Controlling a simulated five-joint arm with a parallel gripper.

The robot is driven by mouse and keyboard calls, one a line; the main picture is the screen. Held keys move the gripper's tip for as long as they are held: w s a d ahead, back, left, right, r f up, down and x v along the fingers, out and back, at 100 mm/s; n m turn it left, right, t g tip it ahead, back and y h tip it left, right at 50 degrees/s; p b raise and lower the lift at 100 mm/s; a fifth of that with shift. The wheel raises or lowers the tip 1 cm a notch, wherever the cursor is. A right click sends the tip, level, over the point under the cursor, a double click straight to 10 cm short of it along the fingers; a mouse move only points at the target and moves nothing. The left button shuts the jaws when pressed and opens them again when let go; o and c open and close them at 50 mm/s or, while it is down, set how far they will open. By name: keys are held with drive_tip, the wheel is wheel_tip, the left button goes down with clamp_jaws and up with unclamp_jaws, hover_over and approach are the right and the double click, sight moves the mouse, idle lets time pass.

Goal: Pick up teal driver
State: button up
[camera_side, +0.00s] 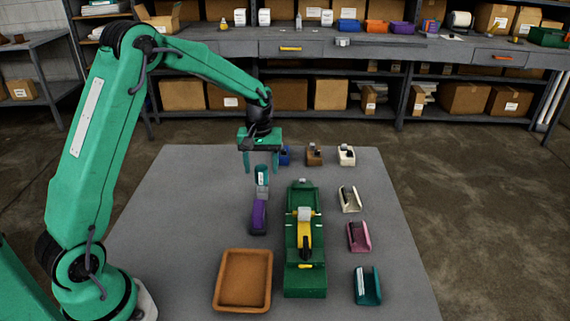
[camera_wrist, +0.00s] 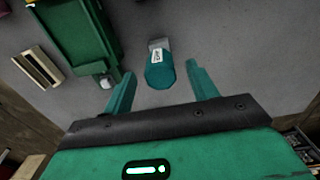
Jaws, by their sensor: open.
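The teal driver (camera_side: 262,176) has a pale label and a grey end, and is on the grey table left of the green fixture. Its grey end points toward a purple object (camera_side: 259,216) just in front of it. In the wrist view the teal driver (camera_wrist: 160,72) lies between the two fingers, touching neither. My gripper (camera_side: 262,168) is open and empty, pointing down at the driver's back end; it also shows in the wrist view (camera_wrist: 162,72). I cannot tell exactly how high the fingertips are above the table.
A green fixture (camera_side: 305,278) holding a yellow tool (camera_side: 304,238) stands to the right. A brown tray (camera_side: 243,306) is at the front. Cream (camera_side: 350,200), pink (camera_side: 358,236) and teal (camera_side: 367,287) holders line the right. Blue, brown and white pieces (camera_side: 346,156) stand at the back.

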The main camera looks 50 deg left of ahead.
drive_tip(key=shift+f, duration=1.8)
drive_tip(key=c, duration=1.1)
drive_tip(key=shift+r, duration=0.2)
drive_tip(key=shift+r, duration=0.6)
drive_tip(key=r, duration=0.3)
drive_tip(key=shift+s+d, duration=0.1)
drive_tip(key=shift+d, duration=0.3)
drive_tip(key=s+d+r, duration=0.1)
drive_tip(key=d+r, duration=0.1)
drive_tip(key=d, duration=0.1)
drive_tip(key=s+d+r, duration=0.1)
drive_tip(key=d+r, duration=0.1)
drive_tip(key=d, duration=0.1)
drive_tip(key=s+d+r, duration=0.1)
drive_tip(key=d+r, duration=0.1)
drive_tip(key=d, duration=0.2)
drive_tip(key=shift+s+d+r, duration=0.1)
drive_tip(key=shift+s+r, duration=0.15)
drive_tip(key=shift+s, duration=0.1)
